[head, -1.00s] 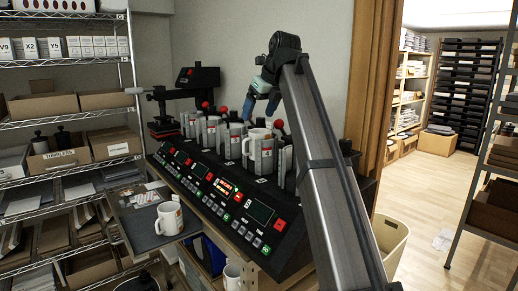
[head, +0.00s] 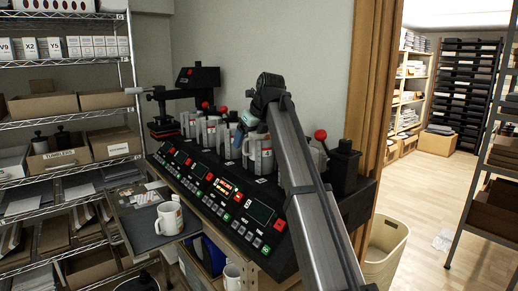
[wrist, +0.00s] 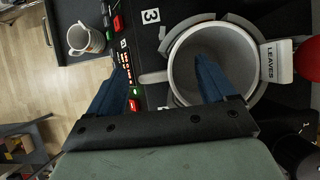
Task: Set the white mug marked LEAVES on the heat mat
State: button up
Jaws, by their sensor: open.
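In the wrist view a white mug (wrist: 212,72) stands in a round press clamp, seen from above, its handle (wrist: 153,77) pointing left. A white tag reading LEAVES (wrist: 279,62) is at its right side. My gripper (wrist: 161,64) is open, one blue finger over the mug's mouth, the other left of the handle. The handle lies between the fingers, and nothing is gripped. In the head view my gripper (head: 245,136) is low over the press row, hiding much of this mug. A dark mat (head: 150,238) lies on the left shelf; I cannot tell whether it is the heat mat.
Another white mug (head: 169,218) with an orange print stands on that shelf, also visible in the wrist view (wrist: 86,40). Red-knobbed levers (head: 320,135) and neighbouring presses crowd the mug. The control panel (head: 225,200) lies in front.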

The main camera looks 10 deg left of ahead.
jog(key=shift+w+a+f, duration=0.25)
jog(key=shift+f, duration=0.3)
grip_shut()
dwell(0.5)
